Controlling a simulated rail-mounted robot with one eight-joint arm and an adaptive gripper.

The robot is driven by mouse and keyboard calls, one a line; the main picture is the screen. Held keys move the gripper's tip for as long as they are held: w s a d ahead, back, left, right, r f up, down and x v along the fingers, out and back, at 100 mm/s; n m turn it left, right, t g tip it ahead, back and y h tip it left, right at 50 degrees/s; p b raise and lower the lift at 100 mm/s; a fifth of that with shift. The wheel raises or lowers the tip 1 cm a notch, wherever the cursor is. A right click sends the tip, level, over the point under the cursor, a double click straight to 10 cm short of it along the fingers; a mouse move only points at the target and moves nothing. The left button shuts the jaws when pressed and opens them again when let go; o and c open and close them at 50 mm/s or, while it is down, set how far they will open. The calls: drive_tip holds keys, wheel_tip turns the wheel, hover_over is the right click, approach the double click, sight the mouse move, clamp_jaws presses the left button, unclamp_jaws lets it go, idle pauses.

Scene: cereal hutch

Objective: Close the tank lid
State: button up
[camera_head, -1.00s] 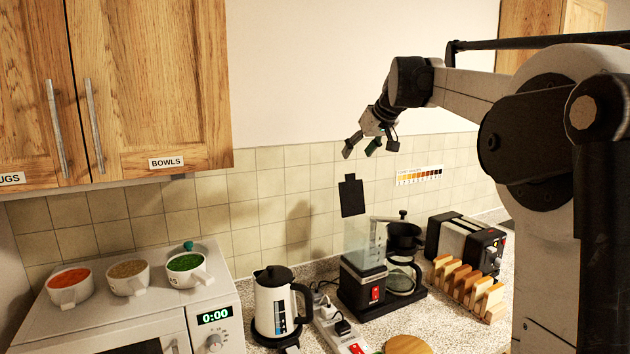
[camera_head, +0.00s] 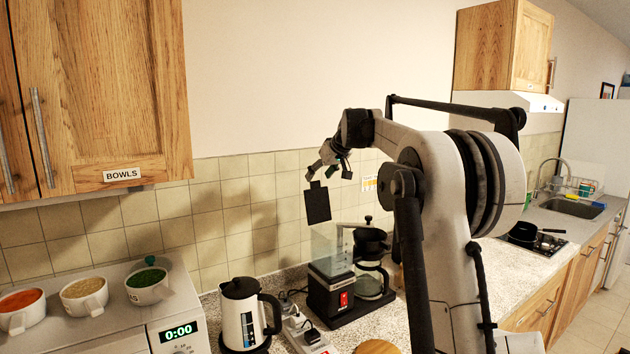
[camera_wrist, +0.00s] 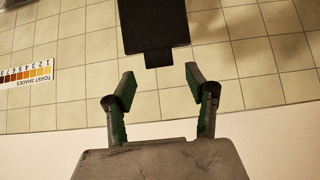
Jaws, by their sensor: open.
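The tank lid (camera_head: 317,203) is a flat black panel with a small tab on its top edge. It stands upright, open, above the clear water tank (camera_head: 331,249) of the black coffee maker (camera_head: 330,290). In the wrist view the lid (camera_wrist: 155,28) is at the top centre, its tab pointing toward my fingers. My gripper (camera_head: 331,172) is above and close to the lid's tab in the head view. In the wrist view my gripper (camera_wrist: 159,90) is open and empty, its two fingers apart on either side below the tab. I see no contact with the lid.
A glass carafe (camera_head: 371,279) sits in the coffee maker. A kettle (camera_head: 243,315) and a power strip (camera_head: 308,338) stand to the left. Three bowls (camera_head: 84,294) rest on the microwave (camera_head: 150,322). The tiled wall (camera_head: 262,215) is close behind the lid.

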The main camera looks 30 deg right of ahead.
sight(316, 202)
drive_tip(key=shift+p+x, duration=0.3)
drive_tip(key=shift+x, duration=1.85)
clamp_jaws()
